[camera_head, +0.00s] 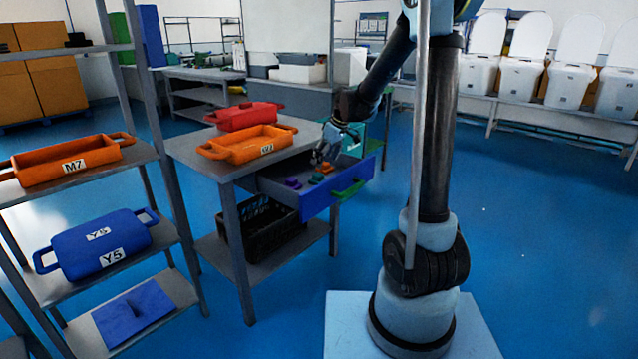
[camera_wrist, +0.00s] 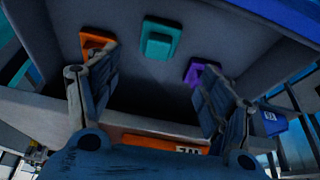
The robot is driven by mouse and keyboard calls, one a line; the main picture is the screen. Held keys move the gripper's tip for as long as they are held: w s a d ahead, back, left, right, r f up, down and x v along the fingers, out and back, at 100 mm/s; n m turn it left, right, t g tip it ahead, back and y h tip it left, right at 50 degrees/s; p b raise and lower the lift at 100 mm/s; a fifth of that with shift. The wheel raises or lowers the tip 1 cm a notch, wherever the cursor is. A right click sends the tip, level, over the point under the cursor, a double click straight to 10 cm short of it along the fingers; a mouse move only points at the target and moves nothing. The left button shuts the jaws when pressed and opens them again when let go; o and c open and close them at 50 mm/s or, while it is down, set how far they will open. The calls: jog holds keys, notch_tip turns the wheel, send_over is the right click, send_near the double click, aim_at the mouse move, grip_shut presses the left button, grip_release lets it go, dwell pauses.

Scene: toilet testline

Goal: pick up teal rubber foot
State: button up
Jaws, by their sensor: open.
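The teal rubber foot (camera_wrist: 160,38) is a small block on a wider base. It lies on the floor of the open blue drawer (camera_head: 338,196), and in the head view it is a tiny patch (camera_head: 315,179). An orange foot (camera_wrist: 92,43) and a purple foot (camera_wrist: 201,73) lie on either side of it in the wrist view. My gripper (camera_wrist: 158,68) is open and empty, its two fingers spread wide. The teal foot appears beyond the gap between the fingertips, apart from them. In the head view my gripper (camera_head: 320,157) hangs over the drawer, pointing down.
A black crate (camera_head: 262,228) sits below. A shelf with trays stands at left.

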aim_at(318, 174)
jog(key=shift+x, duration=4.7)
jog(key=shift+d, duration=0.1)
jog(key=c, duration=1.2)
